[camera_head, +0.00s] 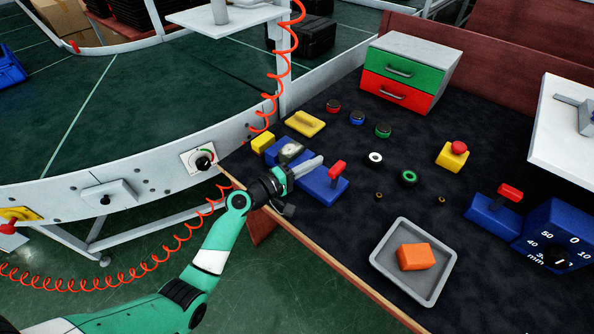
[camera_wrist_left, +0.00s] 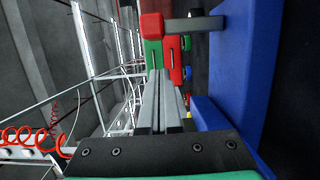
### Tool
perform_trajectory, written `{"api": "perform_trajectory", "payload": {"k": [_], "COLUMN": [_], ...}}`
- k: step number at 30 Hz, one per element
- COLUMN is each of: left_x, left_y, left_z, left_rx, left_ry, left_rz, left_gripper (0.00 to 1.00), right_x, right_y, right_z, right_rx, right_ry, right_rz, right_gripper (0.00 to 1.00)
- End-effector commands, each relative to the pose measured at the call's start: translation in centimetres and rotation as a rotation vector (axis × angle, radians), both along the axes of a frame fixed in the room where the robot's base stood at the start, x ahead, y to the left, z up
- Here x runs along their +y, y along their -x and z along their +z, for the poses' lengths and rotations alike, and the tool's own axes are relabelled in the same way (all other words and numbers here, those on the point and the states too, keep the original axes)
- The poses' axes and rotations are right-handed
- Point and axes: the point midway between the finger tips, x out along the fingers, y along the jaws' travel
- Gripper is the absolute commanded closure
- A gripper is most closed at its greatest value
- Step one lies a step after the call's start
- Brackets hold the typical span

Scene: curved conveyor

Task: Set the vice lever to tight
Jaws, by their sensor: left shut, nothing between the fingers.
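A blue block-like fixture (camera_head: 322,188), likely the vice, lies along the near table edge. Its red-tipped lever (camera_head: 337,168) stands up near its right end. In the left wrist view the red lever tip (camera_wrist_left: 151,26) sits on a grey rod from the blue body (camera_wrist_left: 238,80). My left gripper (camera_head: 318,161) is shut and empty, its grey fingers extending over the fixture toward the lever. In the wrist view its fingertips (camera_wrist_left: 160,73) are below the lever tip in the picture; contact cannot be told. My right gripper is not in view.
A grey tray (camera_head: 437,285) holds an orange block (camera_head: 416,257). Several buttons and a drawer cabinet (camera_head: 411,62) stand farther back. Dark mat between them is mostly clear.

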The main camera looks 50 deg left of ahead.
Motion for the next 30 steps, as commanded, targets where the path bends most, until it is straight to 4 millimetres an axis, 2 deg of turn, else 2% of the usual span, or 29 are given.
{"api": "perform_trajectory", "payload": {"k": [3,7,30], "left_x": [-1.7,-2.6,-2.9], "left_y": [-0.2,-0.4,-0.3], "left_z": [0.1,0.1,0.3], "left_rx": [0.001,0.000,0.011], "left_ry": [0.000,0.000,-0.056], "left_rz": [-0.002,0.000,0.005], "left_gripper": [1.00,1.00,1.00], "right_x": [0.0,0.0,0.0], "right_y": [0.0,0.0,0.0], "right_z": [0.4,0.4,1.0], "right_rx": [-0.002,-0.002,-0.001], "right_ry": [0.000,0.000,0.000], "right_rz": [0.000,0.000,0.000], "right_gripper": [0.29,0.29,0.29]}}
